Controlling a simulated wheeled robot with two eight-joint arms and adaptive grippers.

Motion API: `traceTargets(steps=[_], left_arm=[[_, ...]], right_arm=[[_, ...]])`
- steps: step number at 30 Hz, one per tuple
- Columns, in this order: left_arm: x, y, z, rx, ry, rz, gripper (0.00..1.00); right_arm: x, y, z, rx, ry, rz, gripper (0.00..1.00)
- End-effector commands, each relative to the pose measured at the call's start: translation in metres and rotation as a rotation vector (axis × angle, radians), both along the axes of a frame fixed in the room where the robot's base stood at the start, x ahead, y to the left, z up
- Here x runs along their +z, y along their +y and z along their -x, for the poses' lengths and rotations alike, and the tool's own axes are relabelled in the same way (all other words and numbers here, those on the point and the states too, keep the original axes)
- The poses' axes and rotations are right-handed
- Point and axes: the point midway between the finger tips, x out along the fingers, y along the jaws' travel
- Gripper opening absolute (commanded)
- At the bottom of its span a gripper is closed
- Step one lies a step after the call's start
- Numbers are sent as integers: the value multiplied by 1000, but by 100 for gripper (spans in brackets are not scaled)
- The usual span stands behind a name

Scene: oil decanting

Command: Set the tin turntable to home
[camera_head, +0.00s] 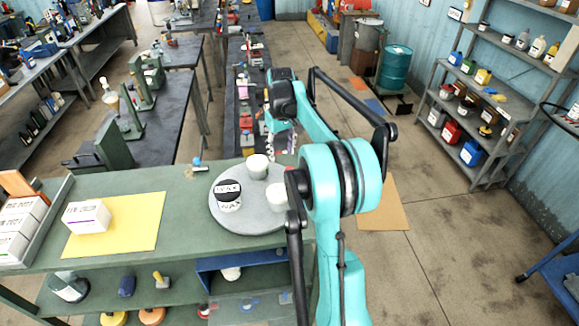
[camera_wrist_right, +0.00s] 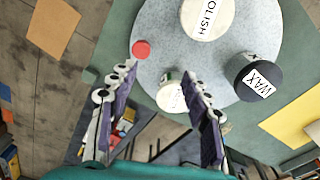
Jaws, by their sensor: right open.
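The turntable (camera_head: 235,221) is a round grey disc on the green bench; it also shows in the right wrist view (camera_wrist_right: 150,25). It bears a black-lidded WAX tin (camera_head: 228,193), a white tin (camera_head: 257,167) and another white tin (camera_head: 277,197) partly behind my arm. In the wrist view, the WAX tin (camera_wrist_right: 250,77), a large POLISH tin (camera_wrist_right: 208,18) and a smaller pale tin (camera_wrist_right: 171,96) show. A red knob (camera_wrist_right: 141,49) sits at the disc's rim, near one fingertip. My right gripper (camera_wrist_right: 159,69) is open, its fingers apart above the disc's edge. My left gripper is out of view.
A yellow sheet (camera_head: 140,235) with a white box (camera_head: 87,217) lies left of the turntable. A small blue-topped item (camera_head: 197,162) stands behind it. The bench's lower shelf (camera_head: 180,285) holds several items. Open floor lies to the right.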

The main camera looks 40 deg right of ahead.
Motion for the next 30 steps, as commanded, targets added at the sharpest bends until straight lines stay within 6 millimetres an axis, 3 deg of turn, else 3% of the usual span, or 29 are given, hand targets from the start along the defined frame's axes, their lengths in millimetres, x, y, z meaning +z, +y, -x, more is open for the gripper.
traceTargets(steps=[3,6,11,21,30], left_arm=[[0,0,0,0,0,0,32],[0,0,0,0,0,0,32],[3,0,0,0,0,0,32],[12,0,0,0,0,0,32],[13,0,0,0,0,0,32]], right_arm=[[-15,-28,-4,-15,34,-19,49],[-21,-37,-5,-17,47,-27,49],[-36,-39,-5,-17,50,-28,49],[-88,-38,-5,-17,49,-27,49],[-100,-38,-5,-17,49,-27,49]])
